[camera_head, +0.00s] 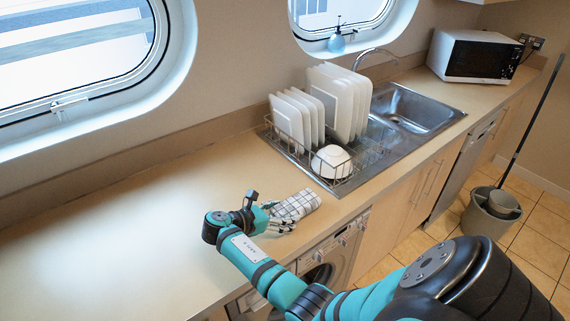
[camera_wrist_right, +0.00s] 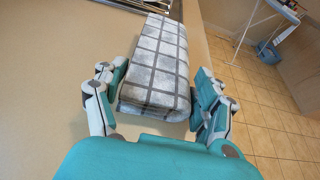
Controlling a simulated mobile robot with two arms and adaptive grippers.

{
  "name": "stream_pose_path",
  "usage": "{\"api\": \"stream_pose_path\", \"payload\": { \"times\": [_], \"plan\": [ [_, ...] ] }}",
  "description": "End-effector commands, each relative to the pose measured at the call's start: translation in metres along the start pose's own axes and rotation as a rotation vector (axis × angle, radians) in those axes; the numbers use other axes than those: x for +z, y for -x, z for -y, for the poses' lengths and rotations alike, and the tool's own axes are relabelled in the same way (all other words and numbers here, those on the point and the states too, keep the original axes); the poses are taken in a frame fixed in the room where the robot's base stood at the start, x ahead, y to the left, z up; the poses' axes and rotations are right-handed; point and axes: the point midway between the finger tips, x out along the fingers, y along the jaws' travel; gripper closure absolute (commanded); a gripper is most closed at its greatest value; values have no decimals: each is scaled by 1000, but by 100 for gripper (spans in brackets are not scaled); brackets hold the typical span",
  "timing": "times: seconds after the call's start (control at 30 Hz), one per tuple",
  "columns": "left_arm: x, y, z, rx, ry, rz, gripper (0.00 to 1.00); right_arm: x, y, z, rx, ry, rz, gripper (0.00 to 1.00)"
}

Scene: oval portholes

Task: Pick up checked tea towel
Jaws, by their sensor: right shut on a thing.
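The checked tea towel (camera_head: 298,204), white-grey with dark lines and folded into a thick oblong, is at the front edge of the worktop, left of the drying rack. My right gripper (camera_head: 276,215) is at its near left end. In the right wrist view the towel (camera_wrist_right: 157,62) lies lengthwise between the two fingers of my right gripper (camera_wrist_right: 159,82), which is shut on its near end. The towel seems to be at worktop level; I cannot tell if it is clear of the surface. My left gripper is not in view.
The wire drying rack (camera_head: 374,157) holds white plates (camera_head: 340,100) and a bowl (camera_head: 331,162) just behind the towel. The sink (camera_head: 420,108) and microwave (camera_head: 474,57) are further right. The worktop (camera_head: 120,240) to the left is clear. A washing machine (camera_head: 332,262) is below the front edge.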

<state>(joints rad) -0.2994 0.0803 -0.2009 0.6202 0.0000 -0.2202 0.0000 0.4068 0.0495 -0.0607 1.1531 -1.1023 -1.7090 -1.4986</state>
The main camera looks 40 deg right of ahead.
Motion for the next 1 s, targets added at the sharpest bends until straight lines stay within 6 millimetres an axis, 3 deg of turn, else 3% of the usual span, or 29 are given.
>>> {"api": "stream_pose_path", "payload": {
  "times": [0.2,0.7,1.0],
  "plan": [
    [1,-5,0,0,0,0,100,26,11,4,1,-3,1,62],
    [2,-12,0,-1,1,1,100,25,35,111,1,0,-2,62],
    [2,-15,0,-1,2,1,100,26,44,150,1,1,1,62]
  ]
}}
